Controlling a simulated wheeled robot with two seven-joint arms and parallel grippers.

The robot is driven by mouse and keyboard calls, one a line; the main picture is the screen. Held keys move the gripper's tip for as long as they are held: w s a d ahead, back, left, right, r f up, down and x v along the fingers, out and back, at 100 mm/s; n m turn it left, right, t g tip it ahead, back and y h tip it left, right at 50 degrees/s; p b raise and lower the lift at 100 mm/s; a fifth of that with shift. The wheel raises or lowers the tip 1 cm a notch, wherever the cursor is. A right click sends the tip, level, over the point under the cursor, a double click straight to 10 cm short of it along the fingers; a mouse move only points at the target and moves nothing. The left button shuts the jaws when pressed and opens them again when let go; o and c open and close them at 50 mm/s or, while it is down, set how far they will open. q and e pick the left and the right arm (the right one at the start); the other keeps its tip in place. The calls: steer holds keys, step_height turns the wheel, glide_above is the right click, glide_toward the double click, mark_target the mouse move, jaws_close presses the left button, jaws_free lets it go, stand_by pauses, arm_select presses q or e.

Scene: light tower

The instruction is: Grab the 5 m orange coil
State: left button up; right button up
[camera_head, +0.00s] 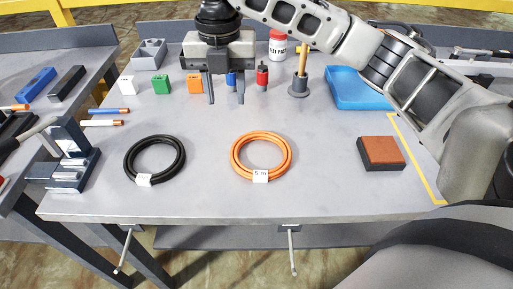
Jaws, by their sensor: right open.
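A black coil (178,141) with a white tag lies to the left of the orange one. My left gripper is not in view.
Behind stand white, green (160,84) and orange connector blocks and a red bottle (262,77). A blue tray (356,88) lies at the back right, with a brown-topped block (381,152) in front of it. A vise-like fixture (70,155) stands at the left edge. The table front is clear.

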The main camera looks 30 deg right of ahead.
glide_above(234, 151)
steer(key=f, duration=0.9)
steer(key=shift+w+a+f, duration=0.1)
steer(key=shift+w+f, duration=0.1)
steer(key=shift+w, duration=0.15)
steer(key=f, duration=0.5)
steer(key=shift+s, duration=0.3)
steer(key=shift+c, duration=0.3)
jaws_close()
